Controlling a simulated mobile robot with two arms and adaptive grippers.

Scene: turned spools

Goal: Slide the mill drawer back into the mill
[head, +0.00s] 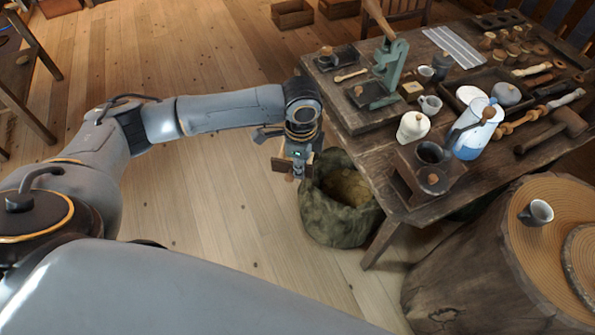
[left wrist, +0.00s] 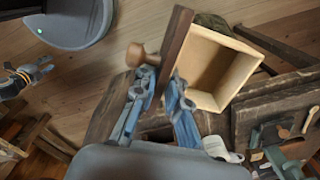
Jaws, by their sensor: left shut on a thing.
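My left gripper (head: 297,166) hangs beside the table's left edge, above the floor and close to the sack. In the left wrist view its blue-grey fingers (left wrist: 161,88) are shut on the front panel of the mill drawer (left wrist: 215,62). The drawer is a pale open box with a dark front and a round wooden knob; its inside looks empty. In the head view the drawer's brown front (head: 279,164) shows partly. What looks like the mill (head: 407,182) is a dark wooden box with a dark bowl on top, at the table's near corner. What seems my right gripper (left wrist: 38,72) shows at the left.
A green sack (head: 325,222) stands open on the floor below the drawer. A cream jar (head: 413,127) and a blue-white pot (head: 470,140) stand close to the mill. A stump (head: 460,265) with a small cup (head: 537,212) is at the right.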

